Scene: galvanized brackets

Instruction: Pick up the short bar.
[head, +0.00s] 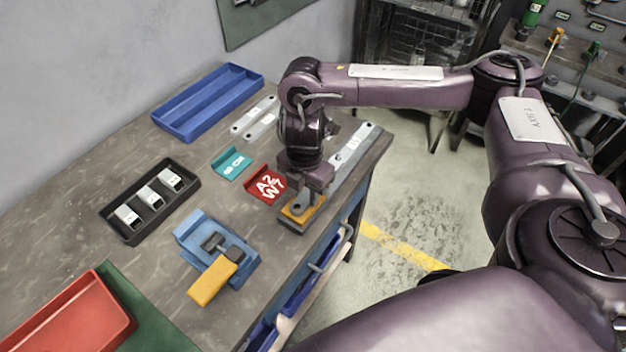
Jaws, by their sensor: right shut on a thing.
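My right gripper (314,194) points down at the right edge of the workbench, above an orange block in a grey holder (292,220). It is shut on a small grey metal piece with a dark hole (298,208), which looks like the short bar. The piece is at the top of the orange block; I cannot tell whether it touches it. The gripper hides part of the piece. Two pale bars with holes, one of them here (262,126), lie side by side farther back. A longer labelled bar (352,147) lies behind the gripper. My left gripper is not in view.
A red angled piece (264,185) and a teal one (231,163) lie left of the gripper. A black tray (112,213) holds three brackets. A blue fixture (192,232) with an orange bar stands in front. An empty blue tray (207,98) and red tray (75,325) flank the workbench.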

